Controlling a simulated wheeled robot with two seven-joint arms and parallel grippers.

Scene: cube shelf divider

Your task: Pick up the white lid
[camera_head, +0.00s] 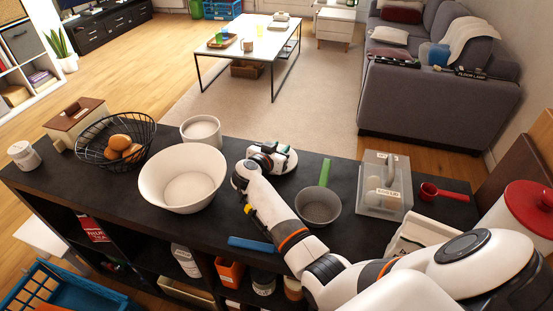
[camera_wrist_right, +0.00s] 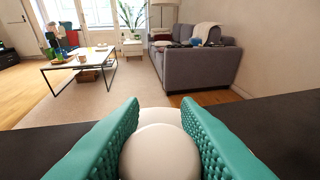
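My right gripper (camera_wrist_right: 160,108) shows in the right wrist view as two green textured fingers standing apart. A smooth, pale round knob-like part (camera_wrist_right: 160,152) fills the gap between them, with a wider white surface (camera_wrist_right: 160,115) behind it; this looks like the white lid. Both sides of the knob lie close against the fingers; I cannot tell whether they press on it. In the head view my right gripper (camera_head: 268,158) is over the counter, between the white bowl and the grey pan, and hides most of what is under it. My left gripper is not in view.
On the dark counter (camera_head: 105,200) stand a wire basket (camera_head: 88,148) of brown round items, a white pot (camera_head: 201,131), a white bowl (camera_head: 190,187), a green-handled grey pan (camera_head: 318,206), a clear container (camera_head: 383,190) and a red scoop (camera_head: 440,193). A red-lidded canister (camera_head: 520,215) is at right.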

